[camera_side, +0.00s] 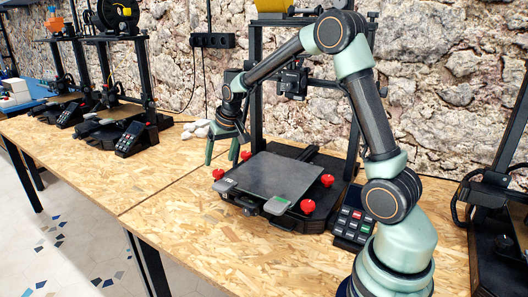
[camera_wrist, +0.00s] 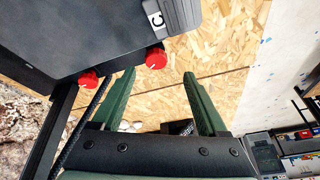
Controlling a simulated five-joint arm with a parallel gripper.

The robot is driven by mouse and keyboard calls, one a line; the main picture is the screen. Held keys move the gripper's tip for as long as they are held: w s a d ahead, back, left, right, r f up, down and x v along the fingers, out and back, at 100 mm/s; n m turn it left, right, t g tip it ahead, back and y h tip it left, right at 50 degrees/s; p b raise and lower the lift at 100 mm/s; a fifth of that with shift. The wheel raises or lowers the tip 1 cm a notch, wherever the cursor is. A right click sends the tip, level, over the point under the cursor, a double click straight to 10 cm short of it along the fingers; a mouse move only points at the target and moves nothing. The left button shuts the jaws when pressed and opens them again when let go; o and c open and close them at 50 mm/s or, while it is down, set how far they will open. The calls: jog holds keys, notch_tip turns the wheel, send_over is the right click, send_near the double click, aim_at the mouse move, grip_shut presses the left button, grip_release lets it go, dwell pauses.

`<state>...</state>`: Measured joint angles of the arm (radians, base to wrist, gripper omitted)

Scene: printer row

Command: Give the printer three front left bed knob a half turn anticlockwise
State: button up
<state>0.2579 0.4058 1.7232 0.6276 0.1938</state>
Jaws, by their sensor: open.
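The printer in the middle of the side view has a dark bed plate (camera_side: 272,176) with red knobs at its corners. I see no number naming it. Its front left knob (camera_side: 218,173) shows red beside the front clip; in the wrist view this knob (camera_wrist: 156,58) sits near a grey clip marked C (camera_wrist: 172,14). My gripper (camera_side: 221,162) is open, its green fingers pointing down close above that knob. In the wrist view my gripper (camera_wrist: 159,73) has the knob between and slightly beyond its fingertips, and I see no contact. The rear left knob (camera_wrist: 87,79) lies near the left finger.
Right-hand knobs (camera_side: 308,206) and a keypad (camera_side: 352,224) stand on the printer's other side. The printer's upright frame (camera_side: 255,90) rises behind the bed. Pale lumps (camera_side: 196,129) lie beyond my gripper. Bare wooden table (camera_side: 165,195) lies left of the printer.

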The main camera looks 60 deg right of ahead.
aim_at(219, 171)
jog(key=shift+x, duration=2.7)
jog(key=shift+d, duration=0.15)
jog(key=shift+c, duration=0.3)
grip_shut()
jog(key=shift+d+n, duration=0.2)
jog(key=shift+n, duration=2)
jog(key=shift+o, duration=0.3)
grip_release()
jog(key=shift+s+r, duration=0.1)
jog(key=v, duration=1.2)
